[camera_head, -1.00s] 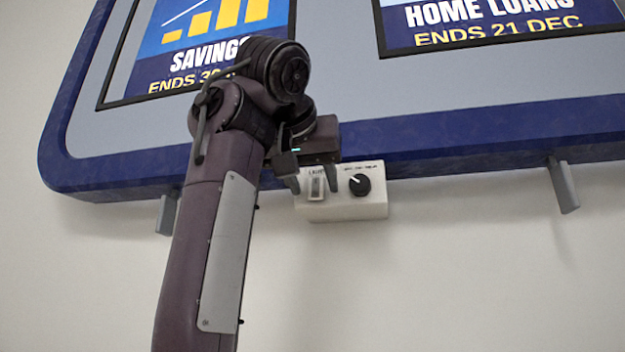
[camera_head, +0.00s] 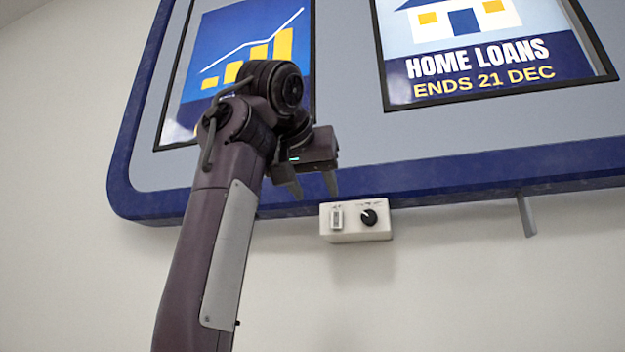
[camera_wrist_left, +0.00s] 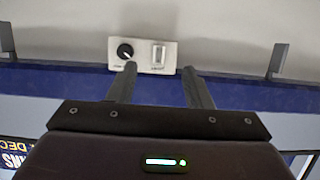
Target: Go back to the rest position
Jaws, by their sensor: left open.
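My left gripper (camera_head: 312,186) is open and empty, raised just in front of the sign's lower edge, up and to the left of a white control box (camera_head: 356,219) in the head view. The box carries a rocker switch (camera_head: 337,218) and a round black knob (camera_head: 369,217). In the left wrist view the two fingers (camera_wrist_left: 160,85) are spread apart, pointing toward the box (camera_wrist_left: 142,55), with nothing between them. The black knob (camera_wrist_left: 125,51) and the switch (camera_wrist_left: 158,54) show beyond the fingertips. My right gripper is in neither view.
A large blue-framed sign (camera_head: 420,172) fills the upper part of the head view, with a savings poster and a home loans poster (camera_head: 480,70). A grey bracket (camera_head: 526,214) hangs under its edge at the right. The pale wall (camera_head: 450,290) below is clear.

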